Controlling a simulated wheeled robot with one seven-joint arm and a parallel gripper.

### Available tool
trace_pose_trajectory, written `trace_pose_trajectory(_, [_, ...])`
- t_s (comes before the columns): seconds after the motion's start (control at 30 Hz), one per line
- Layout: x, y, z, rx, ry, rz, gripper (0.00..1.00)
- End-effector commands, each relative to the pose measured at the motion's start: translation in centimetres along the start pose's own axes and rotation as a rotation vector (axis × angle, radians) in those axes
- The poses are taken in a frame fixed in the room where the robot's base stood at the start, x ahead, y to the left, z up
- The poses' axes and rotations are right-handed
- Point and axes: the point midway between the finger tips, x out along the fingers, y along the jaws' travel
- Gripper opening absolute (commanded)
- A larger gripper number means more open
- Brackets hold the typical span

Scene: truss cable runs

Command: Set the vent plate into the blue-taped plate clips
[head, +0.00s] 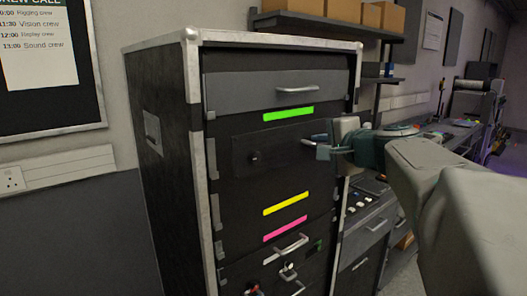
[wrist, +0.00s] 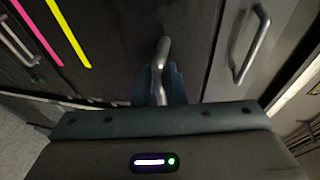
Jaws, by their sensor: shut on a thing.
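My gripper (head: 319,148) is at the right side of the black equipment case (head: 165,185) in the head view. Its teal fingers also show in the wrist view (wrist: 174,85). They are shut on a bent metal handle (wrist: 163,49) on the dark front panel (head: 275,150). The panel sits between a green tape strip (head: 288,114) and a yellow strip (head: 286,203), with a small black knob or lock (head: 253,157) at its left. Blue tape, plate clips and a vent plate cannot be made out in either view.
Above is a grey drawer with a handle (head: 297,89). Below are a pink strip (head: 285,228) and another drawer handle (head: 287,249), with small fittings under it. A worktop with controls (head: 366,195) stands close at the right. Shelves with boxes (head: 340,10) hang behind.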

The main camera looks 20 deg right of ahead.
Motion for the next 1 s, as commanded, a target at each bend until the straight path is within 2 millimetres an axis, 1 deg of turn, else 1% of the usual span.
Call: trace_pose_trajectory(1.0, [5.4,-1.2,1.4,-0.001,0.000,-0.001,0.00])
